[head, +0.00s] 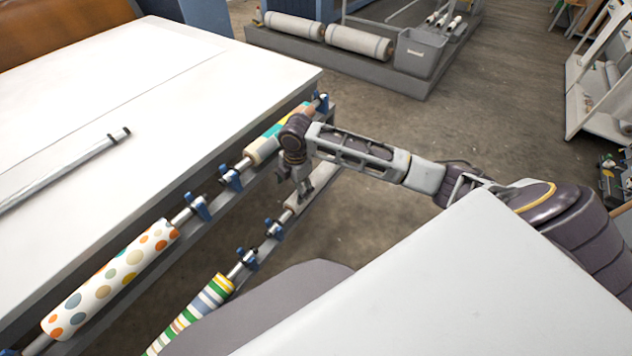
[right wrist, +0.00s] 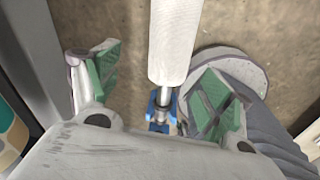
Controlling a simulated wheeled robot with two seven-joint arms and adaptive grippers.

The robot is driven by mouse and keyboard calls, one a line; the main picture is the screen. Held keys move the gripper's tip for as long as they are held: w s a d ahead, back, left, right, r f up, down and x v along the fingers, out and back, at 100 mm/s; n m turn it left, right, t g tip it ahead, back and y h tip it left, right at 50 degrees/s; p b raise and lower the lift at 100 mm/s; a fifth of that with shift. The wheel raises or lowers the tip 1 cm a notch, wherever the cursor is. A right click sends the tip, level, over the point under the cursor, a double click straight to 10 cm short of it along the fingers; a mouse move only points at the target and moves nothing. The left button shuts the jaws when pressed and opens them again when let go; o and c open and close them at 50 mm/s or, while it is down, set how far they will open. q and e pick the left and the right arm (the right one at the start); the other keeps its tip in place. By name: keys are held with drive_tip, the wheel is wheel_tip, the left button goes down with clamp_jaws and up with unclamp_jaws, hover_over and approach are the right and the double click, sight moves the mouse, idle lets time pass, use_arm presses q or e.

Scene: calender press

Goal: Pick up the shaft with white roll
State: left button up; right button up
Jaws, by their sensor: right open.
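The shaft with white roll (head: 291,206) lies on the lower rack beside the white table, partly hidden by my right gripper (head: 303,190) in the head view. In the right wrist view the white roll (right wrist: 173,42) runs down from the top edge. Its bare metal shaft end rests at a blue holder (right wrist: 160,112). My right gripper (right wrist: 155,90) is open, with green-padded fingers on either side of the shaft's line. The fingers look apart from the roll. My left gripper is not in view.
A dotted roll (head: 112,275) and a multicoloured roll (head: 262,146) sit on the upper rack. A striped roll (head: 195,312) lies on the lower rack. Blue holders (head: 274,229) stand between them. The white table (head: 150,100) edges the racks.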

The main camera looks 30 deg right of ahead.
sight(316, 175)
drive_tip(key=w+d+r+n, duration=0.1)
drive_tip(key=w+d+r, duration=0.1)
drive_tip(key=d, duration=0.3)
drive_tip(key=w+d+r+n, duration=0.1)
drive_tip(key=w+d+r, duration=0.1)
drive_tip(key=d+r, duration=0.2)
drive_tip(key=shift+d+g+h, duration=0.4)
drive_tip(key=shift+d, duration=0.1)
drive_tip(key=shift+f, duration=0.2)
drive_tip(key=shift+f+b, duration=0.3)
drive_tip(key=shift+f, duration=3.9)
drive_tip(key=shift+f, duration=0.1)
drive_tip(key=shift+s+d+f, duration=0.1)
drive_tip(key=shift+d+f, duration=0.05)
drive_tip(key=shift+f, duration=1.1)
drive_tip(key=shift+s+d+f, duration=0.1)
drive_tip(key=shift+d+f, duration=0.05)
drive_tip(key=shift+f, duration=1.1)
drive_tip(key=shift+c, duration=0.5)
